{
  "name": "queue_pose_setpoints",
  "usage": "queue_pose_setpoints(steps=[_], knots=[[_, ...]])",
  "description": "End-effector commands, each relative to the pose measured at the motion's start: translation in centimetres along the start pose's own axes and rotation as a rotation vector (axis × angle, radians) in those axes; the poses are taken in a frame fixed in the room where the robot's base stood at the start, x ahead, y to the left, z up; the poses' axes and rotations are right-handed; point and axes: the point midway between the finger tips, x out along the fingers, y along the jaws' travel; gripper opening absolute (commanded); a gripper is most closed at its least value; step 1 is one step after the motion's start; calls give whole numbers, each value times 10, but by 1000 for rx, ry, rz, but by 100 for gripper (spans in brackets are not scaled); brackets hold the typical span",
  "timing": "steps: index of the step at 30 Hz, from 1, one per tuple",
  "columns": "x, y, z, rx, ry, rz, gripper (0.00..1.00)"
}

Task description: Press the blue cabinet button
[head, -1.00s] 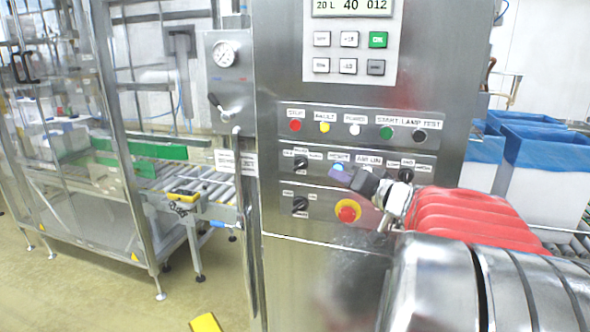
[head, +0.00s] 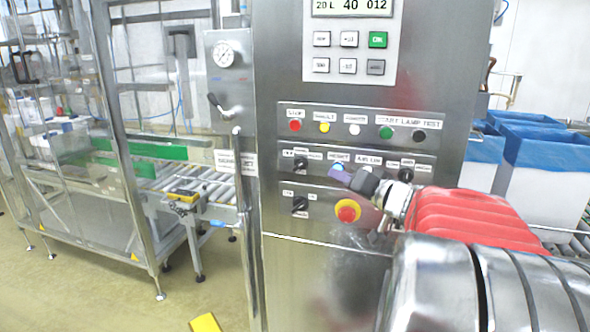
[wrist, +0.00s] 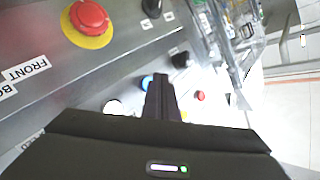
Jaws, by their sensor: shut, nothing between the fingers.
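The blue button (head: 339,167) is on the steel cabinet (head: 330,262), under a label that reads RESET. It is partly hidden behind the tip of my gripper (head: 348,179). In the wrist view the blue button (wrist: 146,83) shows at the left edge of my dark fingers (wrist: 161,88), partly covered by them. My gripper is shut and empty, its tip at or very near the button. I cannot tell whether they touch or whether the button is pressed in.
A red emergency stop (head: 347,211) on a yellow ring sits just below the button. A black selector knob (head: 300,165) is to its left, and a white button is to its right. A row of coloured lamps and buttons (head: 385,132) runs above. A roller conveyor (head: 200,190) stands left.

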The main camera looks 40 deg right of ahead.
Motion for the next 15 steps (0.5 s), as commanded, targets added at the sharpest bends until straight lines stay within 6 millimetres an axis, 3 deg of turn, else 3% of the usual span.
queue_pose_setpoints(steps=[15], knots=[[5, 3, -4, 0, 0, 0, 0]])
